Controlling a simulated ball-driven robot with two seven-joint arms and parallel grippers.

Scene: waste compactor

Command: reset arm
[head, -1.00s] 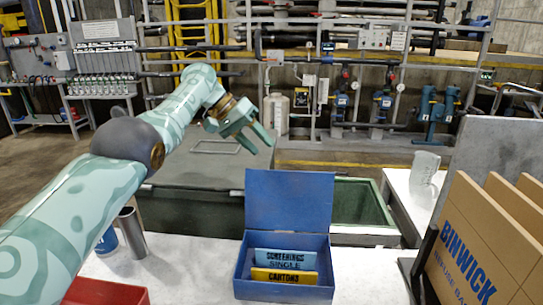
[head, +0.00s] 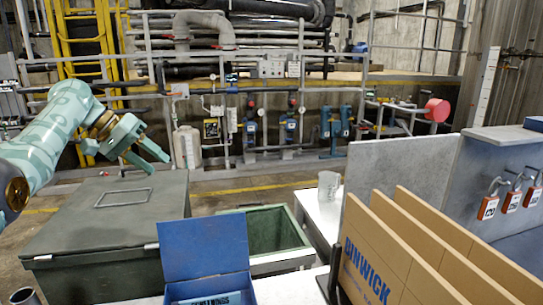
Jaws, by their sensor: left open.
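My left arm comes in from the left edge in the head view. Its green gripper (head: 146,150) is open and empty, with its fingers pointing down and right. It is in the air over the far side of a dark green lidded box (head: 95,222), apart from the lid as far as I can tell. My right gripper is not in view.
A blue box (head: 205,250) with a raised lid stands at the front, with a label card (head: 215,299) inside. Behind it is an open green bin (head: 262,232). Brown Binwick cartons (head: 400,255) and a grey panel with red padlocks (head: 510,200) fill the right.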

